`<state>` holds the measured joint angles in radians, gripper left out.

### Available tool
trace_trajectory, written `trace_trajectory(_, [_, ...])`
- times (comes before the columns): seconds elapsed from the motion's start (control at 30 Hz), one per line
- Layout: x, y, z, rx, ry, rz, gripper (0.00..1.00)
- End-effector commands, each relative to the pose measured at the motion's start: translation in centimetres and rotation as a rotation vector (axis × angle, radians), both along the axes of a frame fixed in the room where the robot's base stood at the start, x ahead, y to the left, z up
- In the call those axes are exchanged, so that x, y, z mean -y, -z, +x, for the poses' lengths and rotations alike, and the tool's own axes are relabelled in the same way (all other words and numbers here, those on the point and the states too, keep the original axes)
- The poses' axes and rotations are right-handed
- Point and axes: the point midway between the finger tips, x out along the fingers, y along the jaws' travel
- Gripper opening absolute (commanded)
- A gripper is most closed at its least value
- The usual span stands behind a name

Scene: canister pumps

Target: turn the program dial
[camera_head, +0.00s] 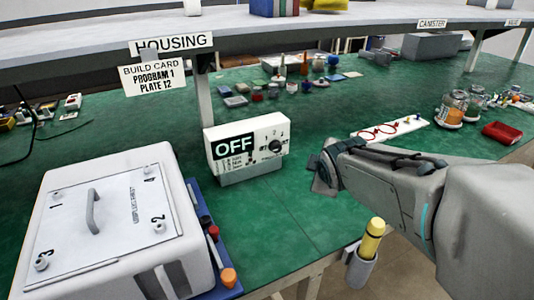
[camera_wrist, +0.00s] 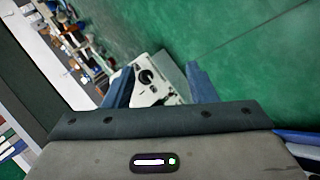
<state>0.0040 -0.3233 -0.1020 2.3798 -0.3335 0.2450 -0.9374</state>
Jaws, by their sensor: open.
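The program dial (camera_head: 275,146) is a dark round knob on the right part of a white control box (camera_head: 221,165) standing on the green bench. The box's display reads OFF. In the wrist view the dial (camera_wrist: 146,76) shows between my fingers, on the box's white face (camera_wrist: 158,93). My gripper (camera_head: 322,172) is to the right of the box in the head view, apart from the dial.
A build card (camera_head: 153,77) reading program 1, plate 12 hangs from the shelf (camera_head: 90,50). A white housing (camera_head: 115,225) with a handled lid stands front left. Glass jars (camera_head: 452,108) and a red box (camera_head: 502,133) are at right. The green bench before the control box is clear.

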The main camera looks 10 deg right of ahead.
Motion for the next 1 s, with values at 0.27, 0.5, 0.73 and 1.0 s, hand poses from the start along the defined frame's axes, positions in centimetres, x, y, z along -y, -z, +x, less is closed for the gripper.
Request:
trace_trajectory(0.27, [0.5, 4.5, 7.5, 0.242, -0.483, -0.63, 0.51])
trace_trajectory(0.5, [-0.9, 7.2, 11.6, 0.445, -0.808, -1.229, 0.51])
trace_trajectory(0.73, [-2.6, 9.0, 13.1, 0.59, -0.966, -1.652, 0.51])
trace_trajectory(1.0, [-3.6, 9.1, 14.2, 0.642, -1.005, -1.794, 0.51])
